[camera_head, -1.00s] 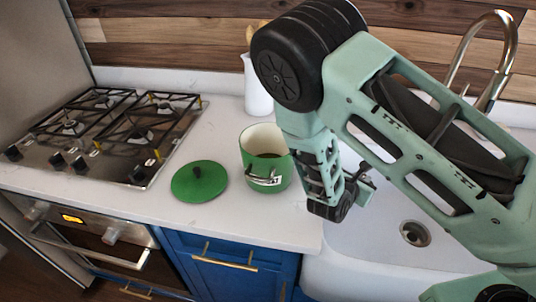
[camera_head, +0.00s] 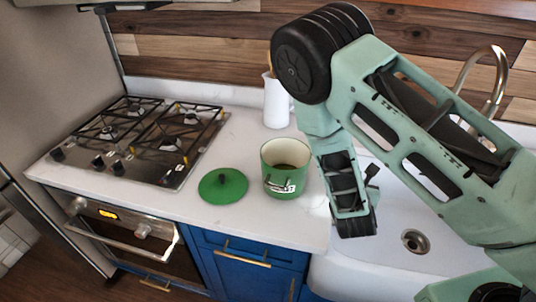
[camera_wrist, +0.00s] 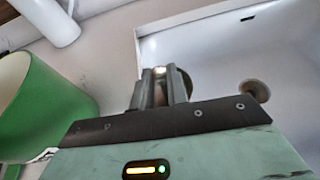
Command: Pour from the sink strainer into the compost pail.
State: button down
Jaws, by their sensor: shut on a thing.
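The compost pail (camera_head: 280,182) is green with a cream inside and a white label, and stands upright and open on the counter. Some dark matter shows inside it. In the wrist view the pail (camera_wrist: 50,115) is at the left, apart from my fingers. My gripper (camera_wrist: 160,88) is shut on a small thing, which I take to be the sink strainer. Only a dark rounded edge of the strainer (camera_wrist: 183,84) shows beside the fingers. In the head view my gripper is mostly hidden behind my wrist, right of the pail near the sink's edge.
The pail's green lid (camera_head: 222,185) lies on the counter left of the pail. A white jug (camera_head: 276,101) stands behind it. A gas stove (camera_head: 145,140) is at the left. The white sink (camera_head: 375,262) with its drain (camera_head: 415,241) and a tall faucet (camera_head: 495,80) are at the right.

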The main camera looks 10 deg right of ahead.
aim_at(286, 161)
jog(key=k+u, duration=0.3)
jog(key=u, duration=0.15)
jog(key=k+j+u, duration=0.1)
jog(key=k+u, duration=0.2)
jog(key=u, duration=0.15)
